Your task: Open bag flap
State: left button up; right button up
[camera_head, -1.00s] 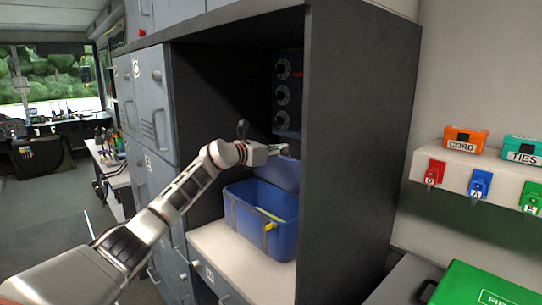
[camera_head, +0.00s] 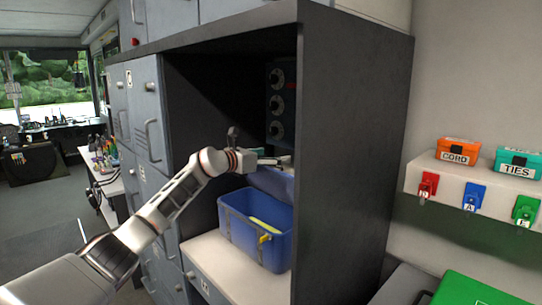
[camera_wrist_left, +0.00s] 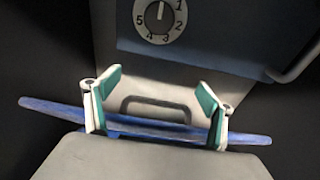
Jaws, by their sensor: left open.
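The blue bag (camera_head: 240,228) stands open on the white shelf inside the dark cabinet, with something yellow inside and a yellow clasp on its front. Its blue flap (camera_head: 274,184) is raised at the back of the opening. My left gripper (camera_head: 280,160) is at the flap's upper edge. In the left wrist view my left gripper (camera_wrist_left: 157,108) is open, with its green-padded fingers apart. My right gripper is not in view.
The cabinet's dark side wall (camera_head: 350,150) stands close right of the bag. A dial panel (camera_head: 280,100) is at the back, above the gripper. Grey lockers (camera_head: 140,110) flank the left. A wall shelf (camera_head: 450,180) with labelled boxes is at the right.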

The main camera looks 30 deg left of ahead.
pick_arm(q)
jog(key=shift+s+a+r, duration=0.15)
jog(key=shift+r, duration=0.3)
jog(key=shift+s+a+r+p, duration=0.3)
jog(key=shift+a+r+p, duration=0.05)
jog(key=shift+r+p, duration=0.15)
jog(key=shift+s+a+r+p, duration=0.1)
jog(key=shift+s+r+p, duration=0.15)
jog(key=shift+r, duration=0.25)
jog(key=shift+s+a+r+p, duration=0.1)
jog(key=shift+s+r+p, duration=0.1)
jog(key=shift+r, duration=0.3)
jog(key=r, duration=0.1)
jog(key=s+r, duration=0.1)
jog(key=shift+s+a+r, duration=0.1)
jog(key=shift+a+r, duration=0.05)
jog(key=shift+r, duration=0.2)
